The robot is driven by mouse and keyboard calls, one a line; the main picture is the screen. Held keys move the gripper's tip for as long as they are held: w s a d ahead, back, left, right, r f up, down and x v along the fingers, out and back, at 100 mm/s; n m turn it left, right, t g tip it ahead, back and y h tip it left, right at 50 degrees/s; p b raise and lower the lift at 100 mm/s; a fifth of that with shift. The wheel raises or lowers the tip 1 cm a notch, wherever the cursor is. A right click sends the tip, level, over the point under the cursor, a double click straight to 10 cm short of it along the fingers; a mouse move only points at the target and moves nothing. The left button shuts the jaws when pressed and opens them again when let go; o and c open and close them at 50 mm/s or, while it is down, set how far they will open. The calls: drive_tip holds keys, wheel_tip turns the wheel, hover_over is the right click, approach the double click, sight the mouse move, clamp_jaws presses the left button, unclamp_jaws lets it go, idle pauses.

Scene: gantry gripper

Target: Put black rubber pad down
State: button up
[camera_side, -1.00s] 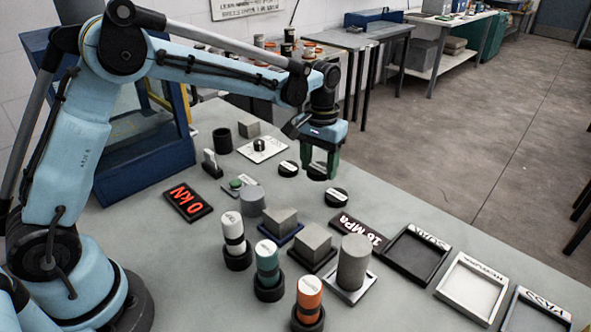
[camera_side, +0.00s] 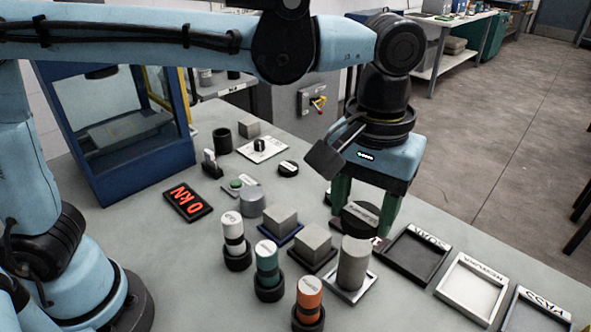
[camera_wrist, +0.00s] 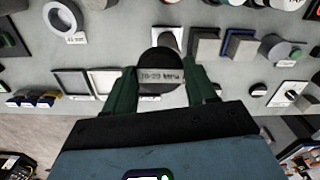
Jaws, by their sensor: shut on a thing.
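My gripper (camera_side: 366,207) is shut on a black rubber pad (camera_side: 360,218), a round disc with a pale printed label. In the wrist view the pad (camera_wrist: 160,62) sits between my green fingers (camera_wrist: 160,95), its label reading about "10-20 MPa". In the side view the pad appears held above the table, near the "10 MPa" plate, which it and the gripper mostly hide. Another black pad (camera_side: 288,168) lies on the table farther back. A further one is mostly hidden behind my left finger.
A black-framed tray (camera_side: 412,255), a white tray (camera_side: 470,287) and a grey tray (camera_side: 537,315) line the right side. Grey concrete blocks (camera_side: 281,222) and a tall cylinder (camera_side: 353,264) stand close by in front. Capped bottles (camera_side: 267,262) stand in black holders.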

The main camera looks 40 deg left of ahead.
drive_tip(key=s+d+r, duration=0.3)
drive_tip(key=s, duration=0.4)
hover_over(357, 245)
wheel_tip(357, 245, down, 7)
drive_tip(key=shift+f, duration=2.1)
drive_tip(key=shift+f, duration=0.1)
drive_tip(key=o, duration=1.1)
drive_tip(key=shift+c, duration=0.2)
